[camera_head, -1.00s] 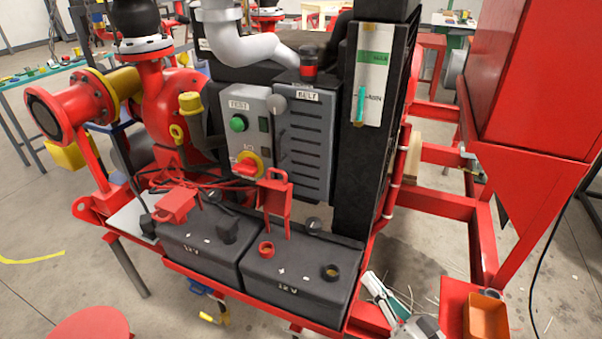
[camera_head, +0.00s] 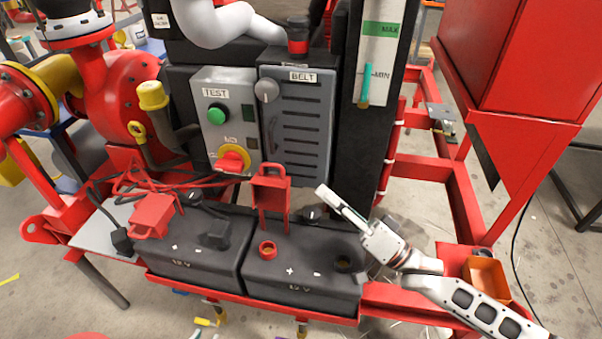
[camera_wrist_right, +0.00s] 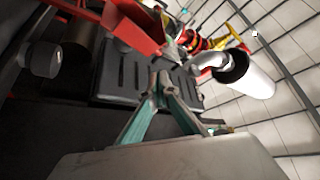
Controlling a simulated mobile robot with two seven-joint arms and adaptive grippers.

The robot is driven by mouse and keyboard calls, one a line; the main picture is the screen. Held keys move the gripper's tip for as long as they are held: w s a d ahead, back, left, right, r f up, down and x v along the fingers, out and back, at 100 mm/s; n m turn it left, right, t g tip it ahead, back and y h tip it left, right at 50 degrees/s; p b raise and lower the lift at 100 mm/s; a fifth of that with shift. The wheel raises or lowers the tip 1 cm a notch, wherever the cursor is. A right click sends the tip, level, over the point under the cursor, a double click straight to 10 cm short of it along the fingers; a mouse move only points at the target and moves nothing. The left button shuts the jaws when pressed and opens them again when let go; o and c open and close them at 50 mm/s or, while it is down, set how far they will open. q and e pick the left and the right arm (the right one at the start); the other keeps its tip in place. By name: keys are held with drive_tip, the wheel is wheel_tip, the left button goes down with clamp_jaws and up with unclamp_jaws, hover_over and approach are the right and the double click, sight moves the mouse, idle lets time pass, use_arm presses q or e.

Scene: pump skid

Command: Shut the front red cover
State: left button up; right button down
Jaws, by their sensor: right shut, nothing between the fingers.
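The red cover (camera_head: 270,195) over the right-hand battery stands open and upright, behind the red ring (camera_head: 267,250) on the battery top. Another red cover (camera_head: 153,213) sits lower on the left-hand battery. My right gripper (camera_head: 323,191) comes in from the right, above the right-hand battery, with its fingers closed and empty. Its tips are to the right of the upright cover and apart from it. In the right wrist view the greenish fingers (camera_wrist_right: 161,78) meet at the tips, and a red part (camera_wrist_right: 132,28), which looks like the cover, lies beyond them. My left gripper is out of view.
The two black batteries (camera_head: 312,282) sit in a red tray. The grey control panel (camera_head: 298,125) rises close behind the upright cover. Red cables (camera_head: 150,180) run at the left. An orange bin (camera_head: 487,277) is at the right. Space above the batteries is open.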

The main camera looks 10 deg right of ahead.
drive_tip(key=x, duration=0.9)
drive_tip(key=shift+a+p, duration=0.15)
drive_tip(key=shift+p, duration=0.3)
drive_tip(key=shift+r, duration=0.1)
